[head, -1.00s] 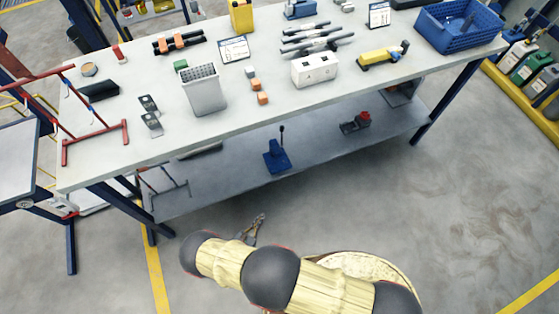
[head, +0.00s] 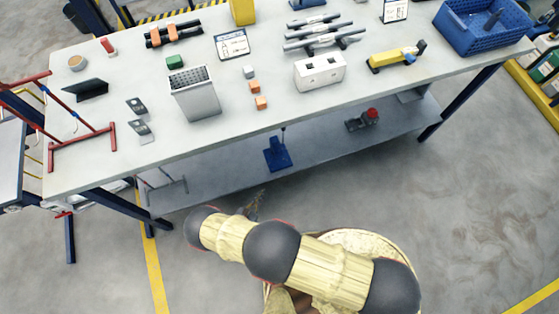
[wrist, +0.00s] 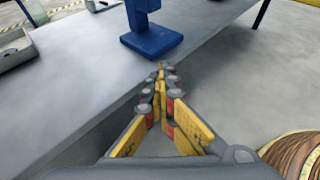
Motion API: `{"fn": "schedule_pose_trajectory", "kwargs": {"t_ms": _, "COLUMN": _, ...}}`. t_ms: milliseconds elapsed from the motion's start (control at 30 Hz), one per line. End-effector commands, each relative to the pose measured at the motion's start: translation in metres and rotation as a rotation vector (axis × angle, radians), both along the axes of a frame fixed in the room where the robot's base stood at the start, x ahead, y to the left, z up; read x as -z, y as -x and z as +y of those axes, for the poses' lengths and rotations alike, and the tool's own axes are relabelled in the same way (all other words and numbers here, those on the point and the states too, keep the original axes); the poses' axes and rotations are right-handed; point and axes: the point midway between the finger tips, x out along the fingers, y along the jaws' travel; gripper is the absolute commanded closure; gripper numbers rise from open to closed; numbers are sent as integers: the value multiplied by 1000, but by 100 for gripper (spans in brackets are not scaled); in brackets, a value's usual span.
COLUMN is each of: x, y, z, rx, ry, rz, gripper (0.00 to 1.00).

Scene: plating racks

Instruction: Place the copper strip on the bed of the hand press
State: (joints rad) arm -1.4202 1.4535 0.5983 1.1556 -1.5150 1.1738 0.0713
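The blue hand press (head: 277,153) stands on the lower shelf of the bench, below the tabletop edge. In the wrist view its blue base (wrist: 150,41) and the lower part of its post stand ahead of my fingers. My gripper (wrist: 161,72) has its yellow and dark fingers drawn together at the tips, short of the press and by the shelf's edge. I cannot make out a copper strip between the fingers or elsewhere. In the head view my gripper (head: 254,205) is small and partly hidden by my arm, in front of the shelf.
The tabletop (head: 240,125) overhangs the lower shelf (head: 225,184). A grey device with a red top (head: 366,119) stands on the shelf, right of the press. A dark bench leg (head: 124,208) is at left. The shelf around the press is largely clear.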

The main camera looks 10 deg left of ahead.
Motion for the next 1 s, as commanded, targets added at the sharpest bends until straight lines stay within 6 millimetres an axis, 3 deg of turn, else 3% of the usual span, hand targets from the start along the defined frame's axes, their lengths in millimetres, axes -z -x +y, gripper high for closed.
{"fn": "schedule_pose_trajectory", "kwargs": {"t_ms": 467, "x": 3, "y": 2, "z": -4, "rx": 12, "ry": 4, "rz": 13, "gripper": 100}}
{"fn": "schedule_pose_trajectory", "kwargs": {"t_ms": 567, "x": 5, "y": 8, "z": -23, "rx": 64, "ry": 20, "rz": 26, "gripper": 100}}
{"fn": "schedule_pose_trajectory", "kwargs": {"t_ms": 733, "x": 3, "y": 24, "z": -77, "rx": 180, "ry": 76, "rz": 51, "gripper": 100}}
{"fn": "schedule_pose_trajectory", "kwargs": {"t_ms": 800, "x": -11, "y": 34, "z": -94, "rx": 256, "ry": 84, "rz": 59, "gripper": 100}}
{"fn": "schedule_pose_trajectory", "kwargs": {"t_ms": 1000, "x": -63, "y": 47, "z": -106, "rx": 462, "ry": 38, "rz": 79, "gripper": 100}}
